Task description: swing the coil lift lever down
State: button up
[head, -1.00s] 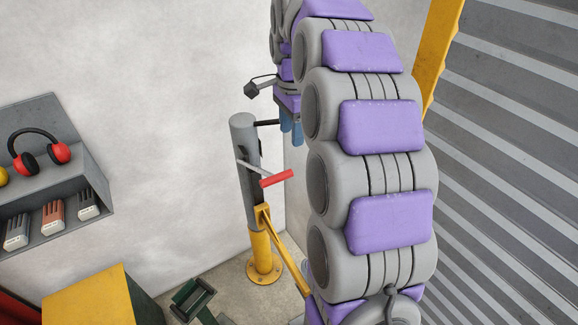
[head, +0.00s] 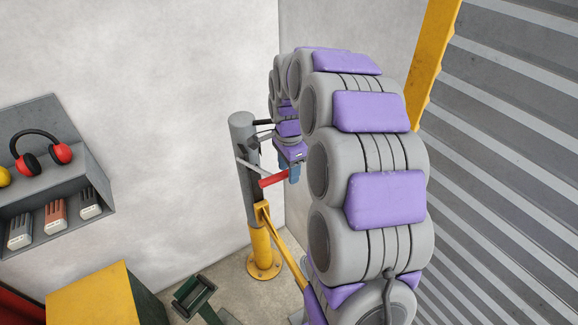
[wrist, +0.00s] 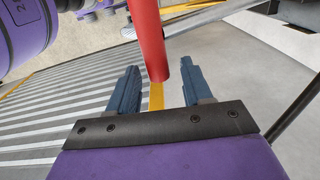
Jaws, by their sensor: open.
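The coil lift lever has a red handle (head: 273,179) on a thin grey bar, fixed to the side of a grey post (head: 245,150) with a yellow base. In the wrist view the red handle (wrist: 150,40) comes in from the top, and its free end lies between my gripper's two blue fingers (wrist: 155,90). The fingers are open, with a gap on both sides of the handle. In the head view my gripper (head: 294,172) is beside the handle's right end, partly hidden by its purple wrist housing.
A yellow brace (head: 286,251) runs down and right from the post. A grey wall shelf (head: 75,200) holds red ear muffs (head: 40,150) and several small blocks. A yellow cabinet (head: 88,297) and a green stand (head: 195,297) are at lower left. A ribbed shutter (head: 510,150) is at right.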

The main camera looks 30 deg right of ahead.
jog(key=shift+a+r, duration=0.1)
jog(key=shift+a, duration=1.1)
jog(key=shift+c, duration=2.1)
jog(key=shift+s+d, duration=0.1)
jog(key=shift+d, duration=0.35)
jog(key=c, duration=0.3)
jog(key=shift+d, duration=0.1)
grip_shut()
